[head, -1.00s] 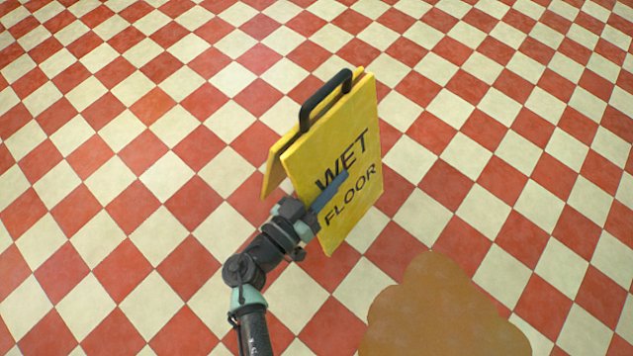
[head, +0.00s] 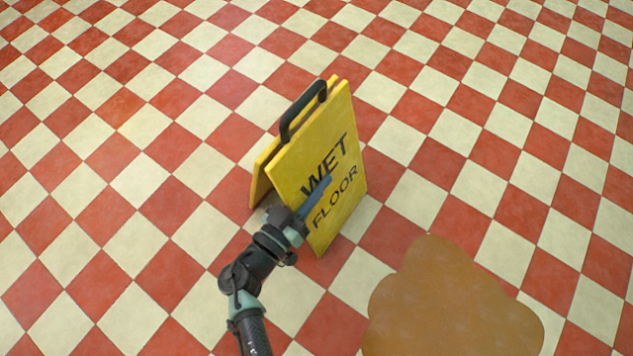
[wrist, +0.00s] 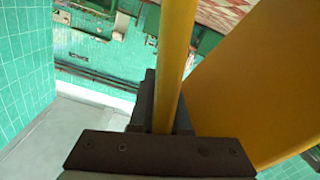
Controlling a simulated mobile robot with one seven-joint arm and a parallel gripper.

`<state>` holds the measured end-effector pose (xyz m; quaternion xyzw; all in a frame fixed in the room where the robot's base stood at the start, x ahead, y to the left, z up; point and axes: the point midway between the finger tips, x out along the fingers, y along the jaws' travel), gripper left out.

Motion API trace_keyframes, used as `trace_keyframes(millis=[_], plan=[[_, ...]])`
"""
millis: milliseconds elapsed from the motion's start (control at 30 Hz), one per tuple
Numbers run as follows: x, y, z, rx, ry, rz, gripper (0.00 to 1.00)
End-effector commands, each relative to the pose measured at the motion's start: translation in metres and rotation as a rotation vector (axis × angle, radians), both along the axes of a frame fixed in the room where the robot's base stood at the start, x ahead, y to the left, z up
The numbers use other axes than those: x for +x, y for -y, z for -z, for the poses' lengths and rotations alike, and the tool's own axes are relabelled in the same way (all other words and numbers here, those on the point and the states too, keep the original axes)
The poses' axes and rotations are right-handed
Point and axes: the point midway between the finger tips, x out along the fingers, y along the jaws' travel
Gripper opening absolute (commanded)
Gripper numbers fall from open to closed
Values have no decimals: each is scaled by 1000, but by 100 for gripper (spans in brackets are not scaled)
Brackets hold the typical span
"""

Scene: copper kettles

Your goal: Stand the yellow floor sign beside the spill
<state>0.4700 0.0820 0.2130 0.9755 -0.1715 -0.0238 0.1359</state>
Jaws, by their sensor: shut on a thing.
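The yellow floor sign (head: 335,200), lettered WET FLOOR and with a black handle (head: 303,110) on top, is upright with its two panels spread apart. My gripper (head: 318,200) is at the front panel, shut on it. In the wrist view, the panel's edge (wrist: 176,60) runs between the jaws (wrist: 160,125), and the other panel (wrist: 250,80) slants off to the right. The brown spill (head: 450,305) lies on the floor to the lower right of the sign, with a gap between them. I cannot tell whether the sign's lower edges touch the floor.
The floor is red and cream checkered tile (head: 130,115), clear all around the sign and spill. The wrist view shows a green tiled wall (wrist: 25,65) at the left and blurred fittings in the distance.

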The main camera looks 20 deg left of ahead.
Motion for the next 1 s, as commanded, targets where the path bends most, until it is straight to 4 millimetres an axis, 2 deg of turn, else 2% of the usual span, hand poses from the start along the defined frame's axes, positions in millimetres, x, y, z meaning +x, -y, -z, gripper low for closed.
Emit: trace_keyframes(millis=[133, 167, 300, 800, 1000], plan=[[1, 0, 1, 2, 7, 2, 0], [0, 0, 2, 0, 0, 0, 20], [0, 0, 2, -1, 0, 0, 45], [-1, 0, -3, -1, 0, 0, 45], [-33, -13, -4, -3, -4, -5, 45]])
